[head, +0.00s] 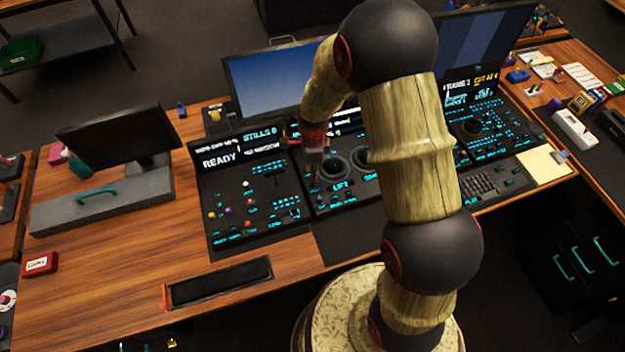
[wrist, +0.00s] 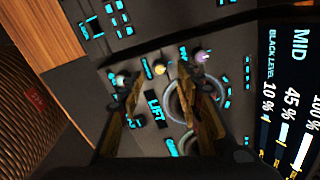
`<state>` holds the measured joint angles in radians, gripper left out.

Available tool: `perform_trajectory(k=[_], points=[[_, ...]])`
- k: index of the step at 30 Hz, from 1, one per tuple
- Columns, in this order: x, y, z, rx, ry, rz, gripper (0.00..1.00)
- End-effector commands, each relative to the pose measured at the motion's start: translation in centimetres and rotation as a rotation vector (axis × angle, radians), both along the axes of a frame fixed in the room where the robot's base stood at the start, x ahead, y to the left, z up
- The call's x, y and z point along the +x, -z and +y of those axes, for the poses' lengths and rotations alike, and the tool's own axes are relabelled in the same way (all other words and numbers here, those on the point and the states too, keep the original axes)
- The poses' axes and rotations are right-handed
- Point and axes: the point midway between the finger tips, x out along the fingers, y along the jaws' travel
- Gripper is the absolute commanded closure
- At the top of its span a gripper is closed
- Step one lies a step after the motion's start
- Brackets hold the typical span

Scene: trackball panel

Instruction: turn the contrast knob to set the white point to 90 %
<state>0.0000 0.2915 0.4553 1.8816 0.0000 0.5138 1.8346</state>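My gripper (wrist: 159,73) is open in the wrist view, with a fingertip on each side of a small yellow knob (wrist: 161,69). Gaps show between the knob and both fingers; its height below them is hard to judge. A pale grey-green knob (wrist: 122,80) lies left of the fingers, and a pale purple knob (wrist: 202,57) right of them. I cannot read which knob is contrast. The panel screen (wrist: 292,90) shows MID 45 %, BLACK LEVEL 10 % and a cut-off 100 %. In the head view my gripper (head: 314,148) is over the middle panel, its fingertips unclear.
A trackball ring (wrist: 168,105) lies close to the fingers, partly hidden by one. A left panel marked READY (head: 222,161) and a right panel (head: 482,125) flank the middle one. My arm hides part of the console. The wooden desk (head: 115,240) has free room at the left.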

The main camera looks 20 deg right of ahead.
Motion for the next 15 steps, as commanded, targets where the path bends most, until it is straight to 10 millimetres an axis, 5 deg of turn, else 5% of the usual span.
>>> perform_trajectory(k=[6,15], points=[[0.0,3.2,0.0,0.000,-0.001,0.001,0.65],[0.0,4.2,0.0,0.000,-0.002,-0.001,0.65]])
